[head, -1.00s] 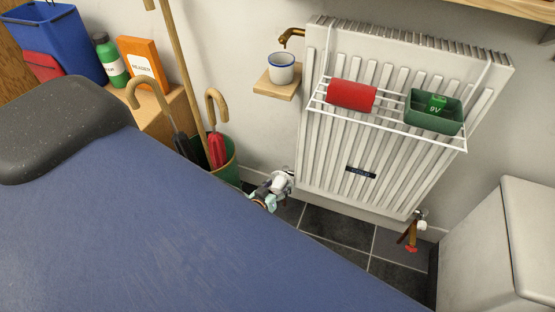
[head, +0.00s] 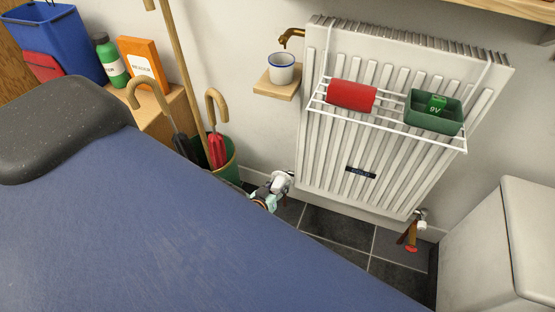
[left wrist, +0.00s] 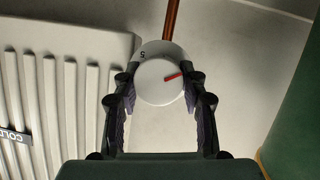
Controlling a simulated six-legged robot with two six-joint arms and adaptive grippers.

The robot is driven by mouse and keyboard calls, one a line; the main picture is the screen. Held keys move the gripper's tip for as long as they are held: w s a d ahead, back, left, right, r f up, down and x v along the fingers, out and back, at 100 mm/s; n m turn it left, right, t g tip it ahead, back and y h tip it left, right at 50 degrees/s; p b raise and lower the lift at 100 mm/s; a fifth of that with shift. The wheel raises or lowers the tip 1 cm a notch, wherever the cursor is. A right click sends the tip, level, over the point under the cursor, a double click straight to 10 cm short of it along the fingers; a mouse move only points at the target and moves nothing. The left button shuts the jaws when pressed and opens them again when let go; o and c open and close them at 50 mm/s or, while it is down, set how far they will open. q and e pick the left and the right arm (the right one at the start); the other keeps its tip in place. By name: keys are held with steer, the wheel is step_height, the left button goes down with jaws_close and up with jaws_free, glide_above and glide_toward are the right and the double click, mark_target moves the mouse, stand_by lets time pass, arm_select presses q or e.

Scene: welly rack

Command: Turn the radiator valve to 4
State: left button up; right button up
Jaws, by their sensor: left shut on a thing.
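The radiator valve (head: 281,180) sits low at the left end of the white radiator (head: 385,185). In the left wrist view its round white knob (left wrist: 156,84) faces me. A red pointer on its face points right and slightly up. A 5 shows on the white collar at the upper left; other numbers are hidden or unreadable. My left gripper (left wrist: 157,103) is shut on the knob, one dark finger on each side. In the head view the left gripper (head: 271,192) is at the valve, partly hidden by the blue surface. My right gripper is in neither view.
A green umbrella stand (head: 229,164) is left of the valve. A wire rack (head: 392,127) on the radiator holds a red roll (head: 351,95) and a green tray (head: 434,115). A wooden shelf (head: 273,90) with a mug is above. A blue padded surface (head: 170,235) fills the front.

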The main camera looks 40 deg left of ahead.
arm_select(q)
steer(key=shift+d+m+y, duration=0.15)
steer(key=shift+m+y, duration=0.75)
steer(key=shift+m, duration=0.3)
steer(key=shift+m+g+y, duration=0.4)
steer(key=shift+m+y, duration=0.3)
steer(key=shift+m, duration=0.2)
steer(key=o, duration=1.1)
steer(key=shift+o, duration=0.2)
steer(key=shift+s, duration=0.1)
steer(key=v, duration=1.1)
steer(key=shift+s+d, duration=0.2)
steer(key=shift+s, duration=0.15)
